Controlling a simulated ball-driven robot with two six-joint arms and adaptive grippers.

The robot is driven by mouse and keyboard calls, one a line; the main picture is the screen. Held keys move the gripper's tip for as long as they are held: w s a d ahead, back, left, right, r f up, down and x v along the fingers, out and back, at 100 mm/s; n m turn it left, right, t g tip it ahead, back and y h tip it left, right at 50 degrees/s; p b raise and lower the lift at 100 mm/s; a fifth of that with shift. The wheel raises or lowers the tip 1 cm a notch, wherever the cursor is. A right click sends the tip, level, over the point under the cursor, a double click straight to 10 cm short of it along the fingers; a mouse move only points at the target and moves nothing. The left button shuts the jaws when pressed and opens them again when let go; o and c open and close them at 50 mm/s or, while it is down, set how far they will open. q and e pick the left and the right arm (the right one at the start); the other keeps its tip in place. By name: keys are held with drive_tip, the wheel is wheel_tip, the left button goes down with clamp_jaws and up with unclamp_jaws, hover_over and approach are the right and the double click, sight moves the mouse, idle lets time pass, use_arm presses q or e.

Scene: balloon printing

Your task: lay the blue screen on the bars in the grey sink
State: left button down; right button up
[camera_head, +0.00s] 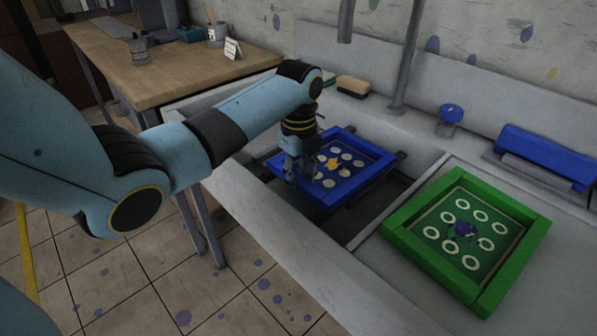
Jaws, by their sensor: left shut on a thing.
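The blue screen (375,163) is a square blue frame with pale rings and an orange splash on its mesh. It is at the grey sink (348,221), over dark bars (396,159) that show past its edges. I cannot tell if it rests on the bars or hangs just above them. My left gripper (292,176) points down at the screen's left edge and is shut on the frame there. The fingertips are partly hidden by the gripper itself. My right gripper is not in view.
A green screen (517,257) with pale rings and a purple splash lies on the counter right of the sink. A blue bar-shaped object (545,156), a blue knob (451,113) and a brush (353,87) are behind. A wooden table (170,72) stands at the upper left.

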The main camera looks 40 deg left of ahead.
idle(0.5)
use_arm(q)
drive_tip(key=shift+p, duration=0.4)
drive_tip(key=shift+f, duration=0.1)
idle(0.4)
drive_tip(key=shift+f, duration=0.3)
drive_tip(key=c, duration=1)
unclamp_jaws()
